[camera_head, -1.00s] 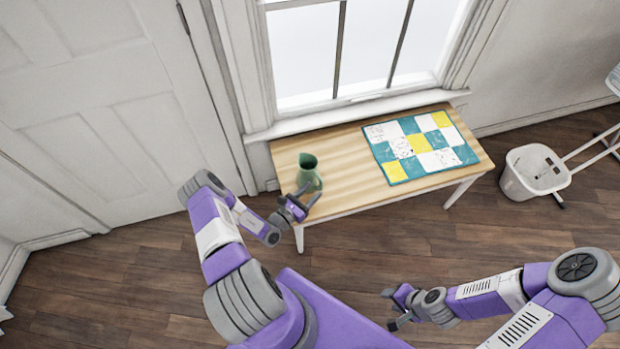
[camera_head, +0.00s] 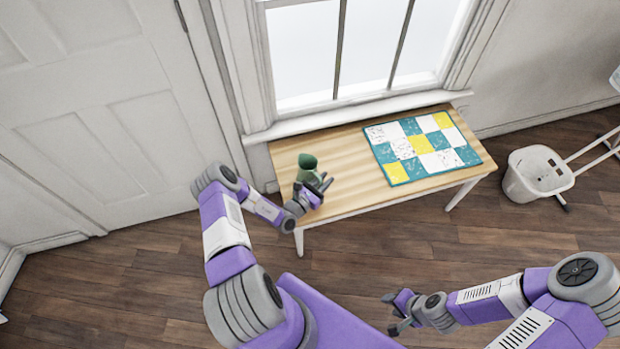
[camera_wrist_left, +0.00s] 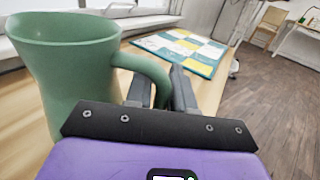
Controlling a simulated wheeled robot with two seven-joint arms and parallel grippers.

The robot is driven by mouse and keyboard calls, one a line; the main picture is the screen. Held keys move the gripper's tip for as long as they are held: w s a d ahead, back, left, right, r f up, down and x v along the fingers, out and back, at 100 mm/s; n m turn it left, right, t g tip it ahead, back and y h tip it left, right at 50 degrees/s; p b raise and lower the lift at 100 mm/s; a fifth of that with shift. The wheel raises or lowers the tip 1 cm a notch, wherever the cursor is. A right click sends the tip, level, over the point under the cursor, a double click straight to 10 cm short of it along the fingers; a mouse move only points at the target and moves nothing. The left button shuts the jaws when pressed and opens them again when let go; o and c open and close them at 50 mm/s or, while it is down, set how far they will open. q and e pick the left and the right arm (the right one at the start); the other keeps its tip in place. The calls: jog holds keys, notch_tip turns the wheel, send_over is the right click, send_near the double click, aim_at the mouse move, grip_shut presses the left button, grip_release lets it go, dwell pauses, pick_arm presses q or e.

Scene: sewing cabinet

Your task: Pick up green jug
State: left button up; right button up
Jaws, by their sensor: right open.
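The green jug (camera_head: 306,168) stands near the left end of the wooden table. In the left wrist view the jug (camera_wrist_left: 68,70) fills the left side, with its mouth up and its handle curving to the right. My left gripper (camera_head: 322,184) is at the jug's near right side. In the wrist view its two fingers (camera_wrist_left: 158,88) lie on either side of the handle. I cannot tell whether they are closed on it. The gripper hides the jug's lower part in the head view. My right gripper (camera_head: 391,313) is open and empty, low over the floor, away from the table.
The table (camera_head: 350,192) stands below a window (camera_head: 345,50). A teal, white and yellow patchwork mat (camera_head: 421,146) lies on its right half. A white bin (camera_head: 536,172) stands on the floor to the right. The tabletop between jug and mat is clear.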

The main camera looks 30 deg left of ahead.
pick_arm(q)
grip_shut()
jog(key=shift+r, duration=0.2)
